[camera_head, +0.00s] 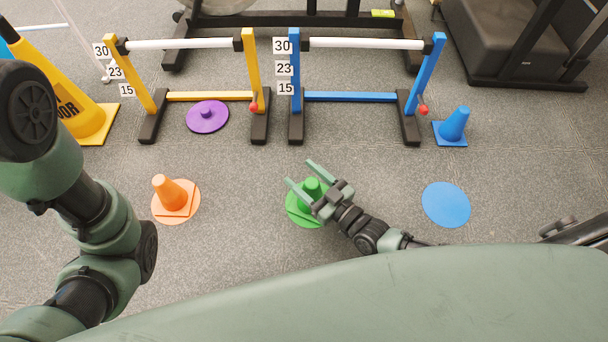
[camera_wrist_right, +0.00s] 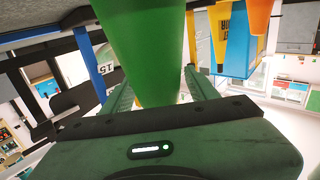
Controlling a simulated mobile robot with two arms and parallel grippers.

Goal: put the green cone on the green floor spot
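The green cone (camera_head: 311,188) stands upright over the green floor spot (camera_head: 297,218), in the middle of the head view. My right gripper (camera_head: 299,172) is at the cone, with one finger on each side of its upper part. The fingers are spread apart and look open. In the right wrist view the green cone (camera_wrist_right: 145,45) rises between the two fingers (camera_wrist_right: 160,92) and looks clear of the palm. The cone's base is partly hidden by the gripper. My left arm comes in from the left; its gripper is not visible.
An orange cone (camera_head: 169,193) stands on an orange spot (camera_head: 189,215) to the left. A blue spot (camera_head: 446,204) lies bare at right; a blue cone (camera_head: 455,124) stands behind it. Yellow (camera_head: 208,97) and blue (camera_head: 350,97) hurdles stand behind. A purple disc (camera_head: 207,122) lies by the yellow hurdle.

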